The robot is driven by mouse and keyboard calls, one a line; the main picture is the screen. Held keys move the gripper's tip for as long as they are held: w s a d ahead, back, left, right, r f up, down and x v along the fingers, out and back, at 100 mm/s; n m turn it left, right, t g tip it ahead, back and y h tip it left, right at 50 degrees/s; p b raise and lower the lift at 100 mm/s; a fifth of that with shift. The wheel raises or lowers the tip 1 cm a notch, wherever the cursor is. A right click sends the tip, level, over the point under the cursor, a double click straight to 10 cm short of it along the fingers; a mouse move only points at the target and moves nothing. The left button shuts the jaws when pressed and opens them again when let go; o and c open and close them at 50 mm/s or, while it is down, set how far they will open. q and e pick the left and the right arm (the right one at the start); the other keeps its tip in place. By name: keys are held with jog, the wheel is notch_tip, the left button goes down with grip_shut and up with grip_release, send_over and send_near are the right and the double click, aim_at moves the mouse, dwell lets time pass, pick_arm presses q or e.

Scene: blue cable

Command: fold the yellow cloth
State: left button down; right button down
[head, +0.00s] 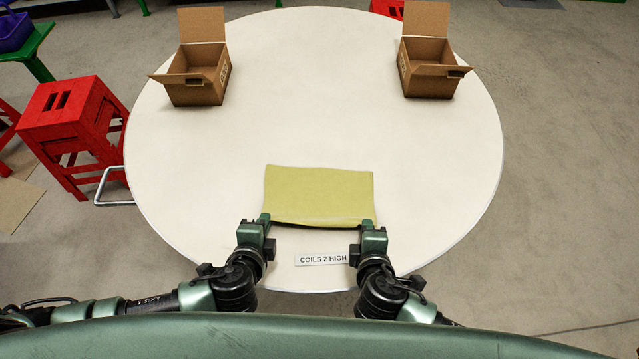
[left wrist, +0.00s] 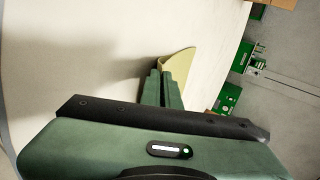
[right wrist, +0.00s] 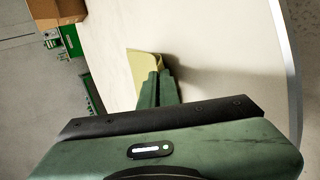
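The yellow cloth (head: 318,195) lies near the front of the round white table as a wide rectangle, its near edge slightly raised and bowed between my grippers. My left gripper (head: 264,218) is at the cloth's near left corner. In the left wrist view its fingers (left wrist: 163,85) are closed together on the cloth's corner (left wrist: 182,62). My right gripper (head: 373,224) is at the near right corner. In the right wrist view its fingers (right wrist: 158,85) are closed together on the cloth's edge (right wrist: 140,66). The pinched bits of cloth are hidden by the fingers.
A label (head: 321,258) reading "COILS 2 HIGH" lies at the table's near edge, between my arms. Open cardboard boxes stand at the back left (head: 196,88) and back right (head: 428,78). The white table (head: 310,100) is clear beyond the cloth. A red stool (head: 72,125) stands left of it.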

pick_arm(q)
jog(key=c, duration=1.3)
grip_release()
pick_arm(e)
jog(key=c, duration=1.3)
grip_release()
pick_arm(q)
jog(key=s+r, duration=0.2)
jog(key=r, duration=0.1)
jog(key=s+r, duration=0.2)
jog(key=r, duration=0.1)
jog(key=s+r, duration=0.2)
jog(key=r, duration=0.1)
pick_arm(e)
jog(key=s+r, duration=0.2)
jog(key=r, duration=0.1)
jog(key=s+r, duration=0.2)
jog(key=r, duration=0.1)
jog(key=s+r, duration=0.2)
jog(key=r, duration=0.1)
